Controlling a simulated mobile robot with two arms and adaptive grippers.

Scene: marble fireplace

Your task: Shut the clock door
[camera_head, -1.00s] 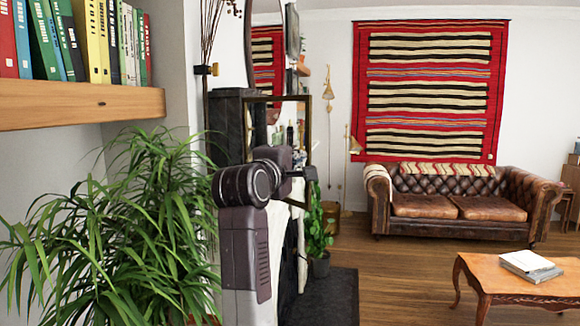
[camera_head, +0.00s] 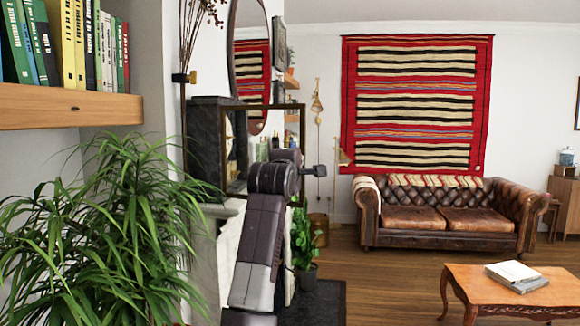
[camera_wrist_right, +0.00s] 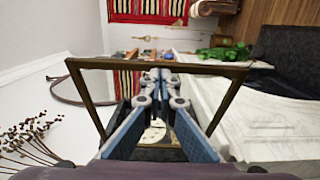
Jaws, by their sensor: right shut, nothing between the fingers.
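The dark mantel clock (camera_head: 207,145) stands at left centre in the head view, seen from its side. Its brass-framed glass door (camera_head: 268,107) stands open, out to the right of the clock body. In the right wrist view the door frame (camera_wrist_right: 110,64) spans the middle, and a pale clock dial (camera_wrist_right: 153,135) shows low between the fingers. My right gripper (camera_wrist_right: 160,74) is shut and empty, its fingertips close to the frame's far rail; whether they touch it I cannot tell. In the head view my right arm hides the door's lower part. My left gripper is out of view.
A leafy plant (camera_head: 110,240) and a wooden bookshelf (camera_head: 70,106) crowd the left side. Dried stems (camera_head: 190,45) stand beside the clock. A leather sofa (camera_head: 440,215) and a coffee table (camera_head: 510,285) are farther right, with open floor between.

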